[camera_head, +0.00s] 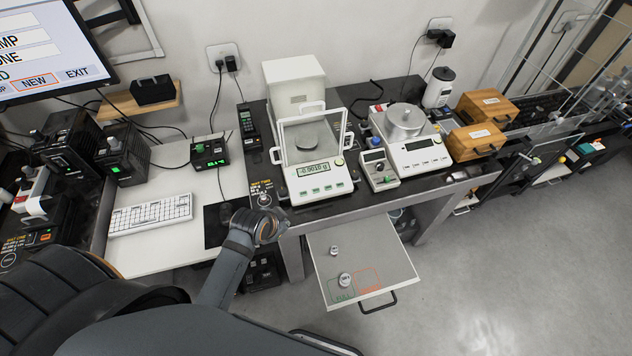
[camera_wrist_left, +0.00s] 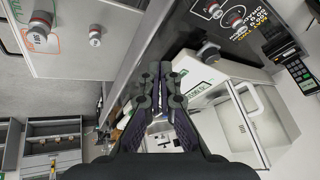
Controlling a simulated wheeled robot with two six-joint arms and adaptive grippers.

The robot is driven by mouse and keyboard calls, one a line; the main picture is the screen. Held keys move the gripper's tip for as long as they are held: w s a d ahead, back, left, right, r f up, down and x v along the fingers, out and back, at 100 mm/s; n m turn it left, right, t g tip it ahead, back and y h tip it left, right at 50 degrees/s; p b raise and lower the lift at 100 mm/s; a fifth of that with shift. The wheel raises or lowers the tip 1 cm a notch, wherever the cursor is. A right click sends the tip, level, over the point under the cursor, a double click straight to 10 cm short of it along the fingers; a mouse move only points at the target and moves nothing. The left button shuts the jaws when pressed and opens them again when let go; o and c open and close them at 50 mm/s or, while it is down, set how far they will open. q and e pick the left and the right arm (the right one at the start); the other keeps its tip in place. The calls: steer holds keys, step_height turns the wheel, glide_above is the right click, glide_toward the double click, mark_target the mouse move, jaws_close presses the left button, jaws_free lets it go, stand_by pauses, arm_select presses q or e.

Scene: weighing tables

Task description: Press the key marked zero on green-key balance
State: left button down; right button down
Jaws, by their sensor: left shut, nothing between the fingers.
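The green-key balance (camera_head: 318,188) is a white balance with a glass draft shield, a lit green display (camera_head: 314,168) and several small green keys on its front edge. The key markings are too small to read. Part of its white body also shows right of the fingers in the left wrist view (camera_wrist_left: 250,112). My left gripper (camera_head: 272,226) is in front of and left of the balance, near the table's front edge, apart from the keys. Its fingers are together and empty in the left wrist view (camera_wrist_left: 168,78). My right gripper is not in view.
A second balance (camera_head: 413,152) with a round pan stands to the right, beside a small control box (camera_head: 379,168). An open drawer (camera_head: 390,243) with weights juts out below the table. A round knob (camera_head: 264,199) sits left of the green-key balance.

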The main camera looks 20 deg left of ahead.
mark_target(316, 190)
arm_select(q)
steer(key=w+d+r+m+t, duration=0.2)
steer(key=w+m, duration=0.2)
steer(key=w, duration=0.3)
steer(key=w+d+r+m+t+h, duration=0.1)
steer(key=w+d+r+m+t, duration=0.1)
steer(key=w, duration=0.6)
steer(key=shift+d+m+t+h, duration=0.3)
steer(key=shift+d+m+t, duration=0.3)
steer(key=shift+d+m, duration=0.45)
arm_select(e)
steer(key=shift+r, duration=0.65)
arm_select(q)
steer(key=shift+a, duration=0.2)
